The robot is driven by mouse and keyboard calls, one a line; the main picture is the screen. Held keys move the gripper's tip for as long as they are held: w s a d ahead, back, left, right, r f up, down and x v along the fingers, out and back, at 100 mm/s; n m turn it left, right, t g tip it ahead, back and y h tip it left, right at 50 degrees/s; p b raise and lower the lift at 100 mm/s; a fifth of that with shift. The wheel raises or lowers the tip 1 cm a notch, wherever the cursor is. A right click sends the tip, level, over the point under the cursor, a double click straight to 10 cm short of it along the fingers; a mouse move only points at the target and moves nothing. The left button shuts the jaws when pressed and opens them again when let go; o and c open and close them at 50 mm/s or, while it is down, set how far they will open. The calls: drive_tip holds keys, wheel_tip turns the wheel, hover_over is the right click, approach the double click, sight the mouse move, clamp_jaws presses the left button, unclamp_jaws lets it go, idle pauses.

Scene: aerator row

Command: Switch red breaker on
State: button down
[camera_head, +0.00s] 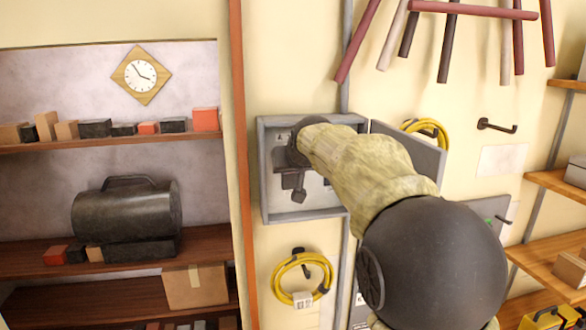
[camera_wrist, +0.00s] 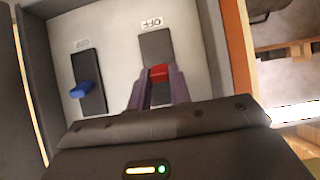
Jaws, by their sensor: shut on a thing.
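The red breaker (camera_wrist: 158,71) shows in the wrist view as a small red lever on a dark plate. An "OFF" label, upside down in this view, sits above that plate. My gripper (camera_wrist: 158,82) has its two purple-grey fingers shut on the red lever, and they hide part of it. A blue breaker (camera_wrist: 82,89) sits to its left on its own dark plate, apart from the fingers. In the head view my gripper (camera_head: 298,186) is inside the open grey breaker box (camera_head: 264,185). My arm covers much of the box, and the red lever is not visible there.
The box door (camera_head: 425,152) stands open to the right, close beside my arm. A yellow cable coil (camera_head: 278,280) hangs below the box, and another yellow coil (camera_head: 438,127) hangs behind the door. Shelves with a dark cylindrical heater (camera_head: 125,215) are on the left.

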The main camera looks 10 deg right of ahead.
drive_tip(key=c, duration=1.3)
unclamp_jaws()
drive_tip(key=b+v, duration=0.6)
drive_tip(key=v, duration=1.1)
drive_tip(key=shift+s+r, duration=0.1)
drive_tip(key=shift+r, duration=0.05)
